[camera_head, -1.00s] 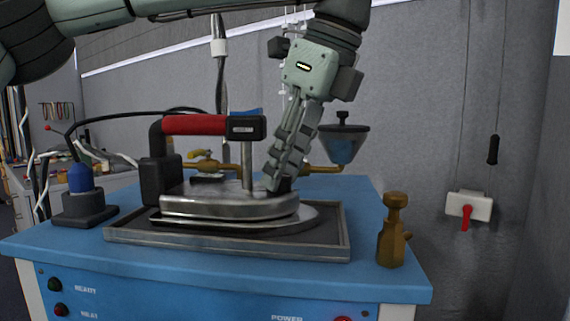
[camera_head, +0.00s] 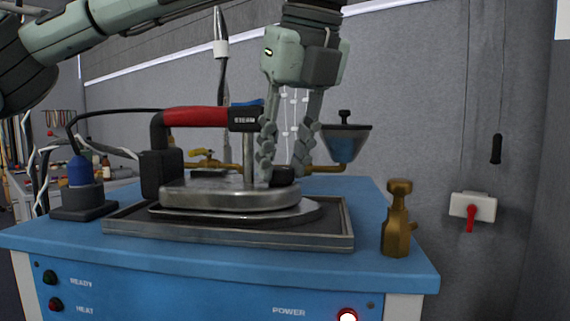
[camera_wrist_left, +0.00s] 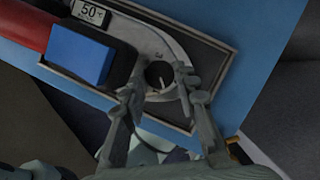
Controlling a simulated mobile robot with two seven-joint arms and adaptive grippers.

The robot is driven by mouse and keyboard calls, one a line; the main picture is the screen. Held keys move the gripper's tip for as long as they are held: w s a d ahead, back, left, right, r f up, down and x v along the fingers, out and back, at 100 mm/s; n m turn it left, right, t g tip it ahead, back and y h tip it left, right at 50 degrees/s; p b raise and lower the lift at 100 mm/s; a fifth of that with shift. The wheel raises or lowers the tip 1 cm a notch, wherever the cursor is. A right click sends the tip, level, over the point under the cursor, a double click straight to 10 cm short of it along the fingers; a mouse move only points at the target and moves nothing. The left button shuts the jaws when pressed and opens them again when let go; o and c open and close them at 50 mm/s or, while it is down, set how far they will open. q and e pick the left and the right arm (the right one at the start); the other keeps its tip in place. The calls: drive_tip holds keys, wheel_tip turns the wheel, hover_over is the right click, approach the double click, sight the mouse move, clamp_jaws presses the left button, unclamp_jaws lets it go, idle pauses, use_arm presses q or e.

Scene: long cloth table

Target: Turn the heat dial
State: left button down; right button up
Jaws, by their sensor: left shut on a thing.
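The heat dial (camera_head: 283,174) is a small black knob on top of the steam iron, near its front end. In the left wrist view the dial (camera_wrist_left: 158,76) shows a pale pointer line on its face. My left gripper (camera_head: 284,172) points down over it, with one finger on each side, shut on the dial. The iron (camera_head: 228,196) has a silver body, a red and black handle (camera_head: 196,117) and rests in a dark tray (camera_head: 130,231). A small display reading about 50° (camera_wrist_left: 91,12) and a blue block (camera_wrist_left: 79,53) show in the left wrist view. My right gripper is not in view.
The tray lies on a blue table (camera_head: 400,262) with a lit power light (camera_head: 347,315). A brass bottle-like piece (camera_head: 398,222) stands right of the tray. A blue funnel cup (camera_head: 343,148) and brass pipe are behind. A black cable runs left of the iron.

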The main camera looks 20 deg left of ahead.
use_arm(q)
drive_tip(key=shift+m, duration=0.8)
drive_tip(key=shift+t, duration=0.3)
drive_tip(key=c, duration=1.2)
unclamp_jaws()
drive_tip(key=shift+o, duration=0.2)
drive_tip(key=v, duration=1.2)
drive_tip(key=shift+a, duration=0.3)
